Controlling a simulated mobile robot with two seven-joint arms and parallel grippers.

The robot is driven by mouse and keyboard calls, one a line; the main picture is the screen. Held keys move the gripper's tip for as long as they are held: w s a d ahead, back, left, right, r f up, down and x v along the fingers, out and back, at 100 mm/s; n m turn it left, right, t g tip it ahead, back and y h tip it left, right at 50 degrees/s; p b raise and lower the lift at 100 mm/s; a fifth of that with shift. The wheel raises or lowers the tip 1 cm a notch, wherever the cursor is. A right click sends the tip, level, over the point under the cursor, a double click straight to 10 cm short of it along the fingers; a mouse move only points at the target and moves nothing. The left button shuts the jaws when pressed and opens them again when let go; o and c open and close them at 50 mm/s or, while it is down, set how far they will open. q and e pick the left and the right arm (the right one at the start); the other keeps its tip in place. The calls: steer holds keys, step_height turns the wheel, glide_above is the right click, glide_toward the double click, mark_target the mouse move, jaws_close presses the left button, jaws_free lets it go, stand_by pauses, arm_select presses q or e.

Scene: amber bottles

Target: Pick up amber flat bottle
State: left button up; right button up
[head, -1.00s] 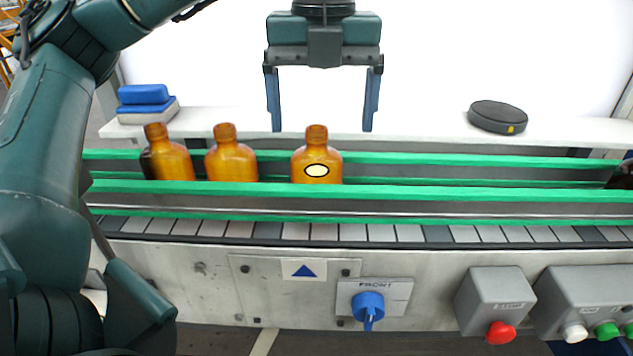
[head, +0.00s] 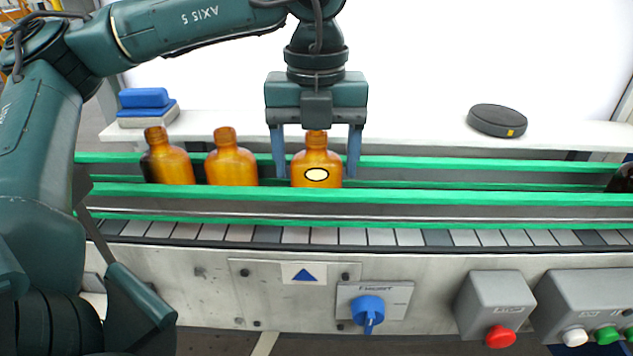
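Three amber flat bottles stand upright in a row between the green rails of a conveyor. The rightmost amber bottle (head: 316,160) has a pale oval label with a dark edge. The middle bottle (head: 231,162) and the left bottle (head: 170,164) stand to its left. My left gripper (head: 315,170) points down from above, open, with one blue finger on each side of the labelled bottle's neck and shoulders. A gap shows at each finger, so it does not grip the bottle. My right gripper is not in view.
Green rails (head: 480,194) run along the conveyor in front of and behind the bottles. A blue and grey block stack (head: 146,108) and a black disc (head: 497,120) lie on the shelf behind. A dark object (head: 622,178) stands at the far right.

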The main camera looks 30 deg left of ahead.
arm_select(q)
steer(key=c, duration=0.7)
steer(key=shift+c, duration=0.3)
steer(key=shift+r, duration=0.15)
